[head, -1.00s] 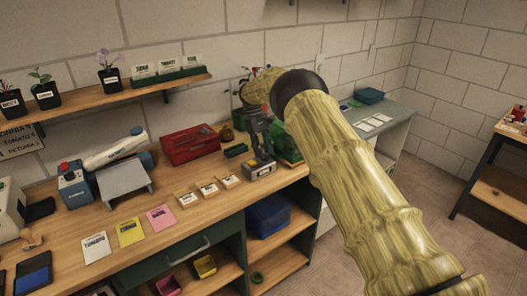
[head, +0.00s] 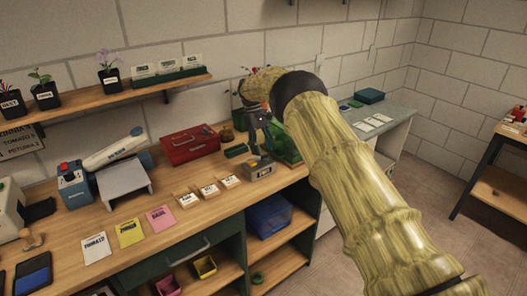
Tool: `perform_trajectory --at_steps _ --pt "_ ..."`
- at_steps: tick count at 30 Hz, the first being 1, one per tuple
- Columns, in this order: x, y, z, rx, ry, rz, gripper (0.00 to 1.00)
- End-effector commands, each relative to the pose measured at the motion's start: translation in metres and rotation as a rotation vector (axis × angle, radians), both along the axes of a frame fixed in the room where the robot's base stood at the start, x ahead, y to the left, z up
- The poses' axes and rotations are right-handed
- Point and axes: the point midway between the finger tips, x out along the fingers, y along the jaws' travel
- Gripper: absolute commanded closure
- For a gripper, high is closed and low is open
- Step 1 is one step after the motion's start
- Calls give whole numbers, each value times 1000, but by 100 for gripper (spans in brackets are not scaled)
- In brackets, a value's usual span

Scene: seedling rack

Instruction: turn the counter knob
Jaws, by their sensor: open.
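The counter (head: 261,170) is a small grey box with a pale label on its front, standing near the right end of the wooden workbench. My gripper (head: 257,155) points down just above and behind it, its fingertips close to the counter's top. The gripper is open. The knob cannot be made out; the fingers cover that part of the counter. I cannot tell whether the fingers touch it.
Several seed cards (head: 209,189) lie left of the counter. A blue bin (head: 269,215) sits on the shelf below. Bench space in front of the cards is partly clear.

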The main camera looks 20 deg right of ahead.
Motion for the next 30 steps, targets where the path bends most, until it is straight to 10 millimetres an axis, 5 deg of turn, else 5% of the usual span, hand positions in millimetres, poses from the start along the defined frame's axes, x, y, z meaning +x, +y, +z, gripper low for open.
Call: perform_trajectory --at_steps 10,30 --pt "17 6 42 0 -1 0 48" --pt "21 7 64 0 0 0 48"
